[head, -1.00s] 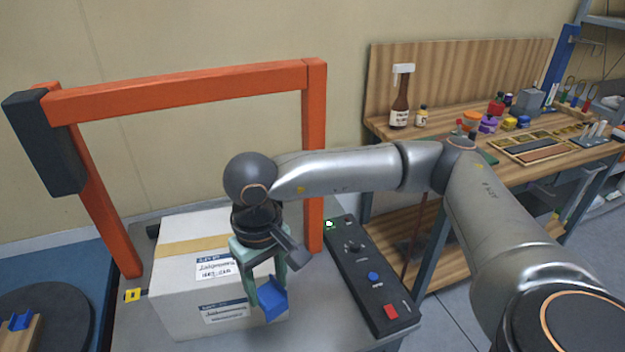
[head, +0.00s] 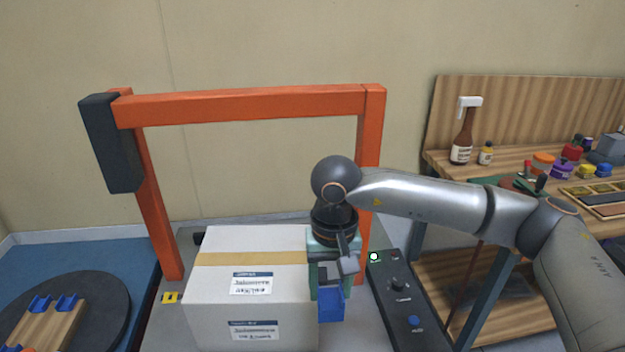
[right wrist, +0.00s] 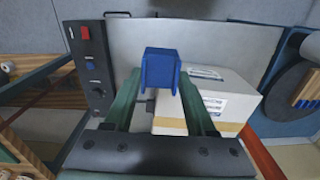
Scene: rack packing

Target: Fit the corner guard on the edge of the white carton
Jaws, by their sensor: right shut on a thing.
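The white carton (head: 210,312) stands on the grey machine table under the orange frame, with a tan tape band across its top and labels on its top and front. My right gripper (head: 330,300) is shut on a blue corner guard (head: 331,306). It holds the guard at the carton's right front side; in the head view the guard overlaps the carton's right edge. In the right wrist view the guard (right wrist: 160,70) sits between the green fingertips, with the carton (right wrist: 235,97) to its right. I cannot tell whether guard and carton touch. My left gripper is not in view.
The orange frame (head: 240,106) arches over the table. A control panel (head: 402,300) with knobs and buttons lies right of the carton. More blue guards (head: 40,303) sit on a wooden holder on the dark round plate (head: 105,310) at left. A workbench (head: 440,160) stands at right.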

